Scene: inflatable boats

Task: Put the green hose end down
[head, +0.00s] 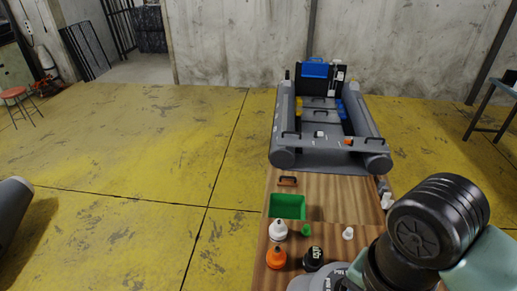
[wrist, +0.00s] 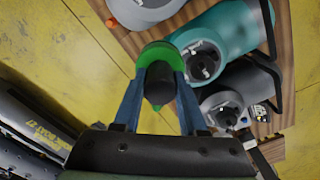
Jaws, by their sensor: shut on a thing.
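In the wrist view, my gripper (wrist: 163,75) has its two blue fingers closed around a dark, rounded piece with a bright green part (wrist: 155,50) curving round beyond the fingertips. I take this to be the green hose end. It appears over the edge of the wooden table (wrist: 112,28), just left of a teal container; whether it touches anything cannot be told. In the head view my arm fills the lower right, and the gripper and the held hose end are hidden.
The teal container (wrist: 232,28) and grey containers (wrist: 222,105) crowd the table. The head view shows a green tray (head: 287,206), a white bottle (head: 278,231), an orange bottle (head: 276,258) and a black bottle (head: 313,259). A grey inflatable boat (head: 285,158) lies beyond.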

